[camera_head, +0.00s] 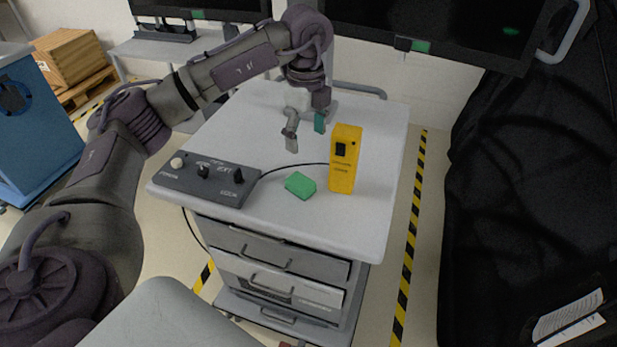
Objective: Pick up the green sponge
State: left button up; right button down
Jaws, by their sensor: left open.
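The green sponge (300,185) lies flat on the white top of the cart (270,220), near its front edge, left of a yellow box. My left gripper (305,134) comes in from the upper left and hangs over the back part of the cart top. Its fingers are apart with nothing between them. One finger shows a green pad. In the picture it is above and behind the sponge, apart from it. My right gripper is not in view.
An upright yellow box (344,160) stands just right of the sponge. A dark control box (207,178) with knobs sits at the left front, its black cable running behind the sponge. A dark screen (430,30) hangs behind. Black fabric covers the right side.

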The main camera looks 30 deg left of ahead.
pick_arm(q)
notch_tip(320, 180, down, 3)
jog(key=p, duration=0.2)
send_over(301, 181)
jog(key=f, duration=0.4)
jog(key=shift+w+d+f, duration=0.25)
jog(key=shift+f, duration=0.3)
jog(key=shift+a+f, duration=0.1)
jog(key=shift+f, duration=0.2)
jog(key=f, duration=0.1)
jog(key=f+p, duration=0.2)
jog(key=f, duration=0.1)
jog(key=shift+s+a+f, duration=0.1)
jog(key=shift+s+a, duration=0.15)
jog(key=shift+a, duration=0.05)
jog(key=shift+f, duration=0.15)
jog(key=c, duration=1)
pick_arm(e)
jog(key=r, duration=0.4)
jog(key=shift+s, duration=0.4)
